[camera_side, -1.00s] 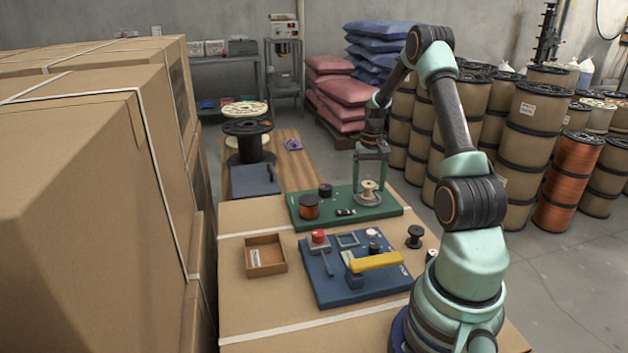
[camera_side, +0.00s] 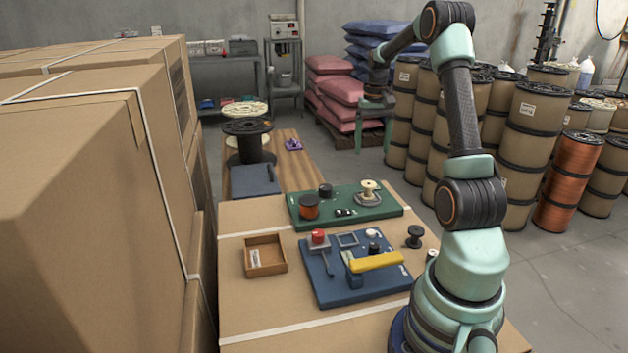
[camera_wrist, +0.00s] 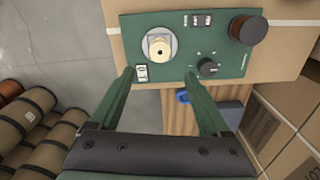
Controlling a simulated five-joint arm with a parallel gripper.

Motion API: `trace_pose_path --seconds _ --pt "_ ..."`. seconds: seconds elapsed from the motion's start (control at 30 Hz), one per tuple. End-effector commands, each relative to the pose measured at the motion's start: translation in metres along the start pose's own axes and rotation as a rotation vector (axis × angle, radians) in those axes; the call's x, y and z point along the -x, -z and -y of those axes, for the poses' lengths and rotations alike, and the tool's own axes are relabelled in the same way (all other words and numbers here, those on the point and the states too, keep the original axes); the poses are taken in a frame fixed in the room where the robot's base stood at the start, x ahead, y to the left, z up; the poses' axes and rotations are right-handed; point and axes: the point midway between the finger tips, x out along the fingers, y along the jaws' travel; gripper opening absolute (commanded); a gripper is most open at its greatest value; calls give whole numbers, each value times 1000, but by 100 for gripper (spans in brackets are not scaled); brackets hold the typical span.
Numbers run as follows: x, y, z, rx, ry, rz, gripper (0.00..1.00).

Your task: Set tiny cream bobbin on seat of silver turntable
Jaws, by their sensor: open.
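The tiny cream bobbin (camera_side: 369,186) stands upright on the silver turntable (camera_side: 368,200), at the right end of the green board. From above in the wrist view, the bobbin (camera_wrist: 158,48) sits within the round plate of the turntable (camera_wrist: 147,34). My gripper (camera_side: 375,147) is open and empty, raised well above the board. In the wrist view the two green fingers of my gripper (camera_wrist: 159,75) are spread wide, with nothing between them.
The green board (camera_side: 345,213) also carries a copper spool (camera_side: 309,207) and a black knob (camera_side: 325,190). In front are a blue board (camera_side: 325,285) with a yellow handle (camera_side: 376,262), an open brown box (camera_side: 265,257) and a dark spool (camera_side: 414,237). Tall cartons (camera_side: 85,190) stand at left.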

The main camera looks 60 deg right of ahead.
Motion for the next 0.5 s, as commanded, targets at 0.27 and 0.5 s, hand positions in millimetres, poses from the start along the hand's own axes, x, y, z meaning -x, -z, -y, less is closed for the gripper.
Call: trace_pose_path --seconds 0.27,0.5 --pt "36 -28 56 134 7 -70 80" --pt "78 -112 145 407 48 -208 80"
